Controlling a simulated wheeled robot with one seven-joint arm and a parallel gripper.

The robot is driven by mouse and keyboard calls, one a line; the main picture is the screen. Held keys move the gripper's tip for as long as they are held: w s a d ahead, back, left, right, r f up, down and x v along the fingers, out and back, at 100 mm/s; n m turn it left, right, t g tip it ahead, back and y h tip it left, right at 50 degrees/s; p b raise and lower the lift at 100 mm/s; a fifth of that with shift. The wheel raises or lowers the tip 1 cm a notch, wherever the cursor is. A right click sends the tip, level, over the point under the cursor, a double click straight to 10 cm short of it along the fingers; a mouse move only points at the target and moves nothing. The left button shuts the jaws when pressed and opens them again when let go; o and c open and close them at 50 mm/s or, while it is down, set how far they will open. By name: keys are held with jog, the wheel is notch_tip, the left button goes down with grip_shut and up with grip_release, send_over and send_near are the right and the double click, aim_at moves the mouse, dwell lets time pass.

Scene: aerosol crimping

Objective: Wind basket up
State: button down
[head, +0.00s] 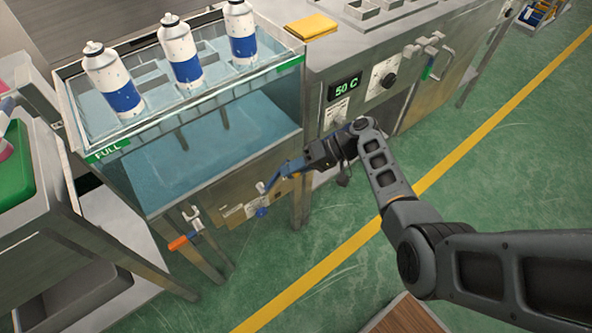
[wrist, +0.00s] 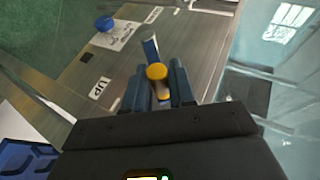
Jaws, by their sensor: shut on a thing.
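The water tank (head: 205,120) stands at the left with clear walls and a green FULL label. Several compartments of the basket (head: 215,78) show near its top. Three white and blue cans (head: 184,62) stand in it, upper parts above the rim; I cannot tell how deep their bases sit. The crank (head: 271,183) is on the metal panel below the tank. My gripper (head: 288,167) is at the crank's outer end. In the wrist view, my gripper (wrist: 160,88) is shut on the yellow crank handle (wrist: 157,72), with the blue crank arm (wrist: 150,48) beyond.
A blue knob (head: 262,212) and an orange-handled valve (head: 180,242) are on the front below the tank. A machine with a 50 C display (head: 344,89) stands to the right. A yellow pad (head: 311,27) lies on top. Green floor (head: 330,285) is open in front.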

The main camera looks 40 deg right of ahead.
notch_tip(320, 180, down, 8)
jog(key=d+b, duration=0.2)
jog(key=b, duration=0.4)
jog(key=shift+s+r, duration=0.2)
jog(key=shift+r, duration=0.05)
jog(key=shift+f+b, duration=0.15)
jog(key=shift+b, duration=0.25)
jog(key=c, duration=1.1)
grip_release()
jog(key=shift+a+f, duration=0.1)
jog(key=shift+o, duration=0.3)
jog(key=shift+w+r, duration=0.15)
jog(key=shift+r, duration=0.1)
jog(key=v, duration=0.8)
jog(key=shift+p, duration=0.45)
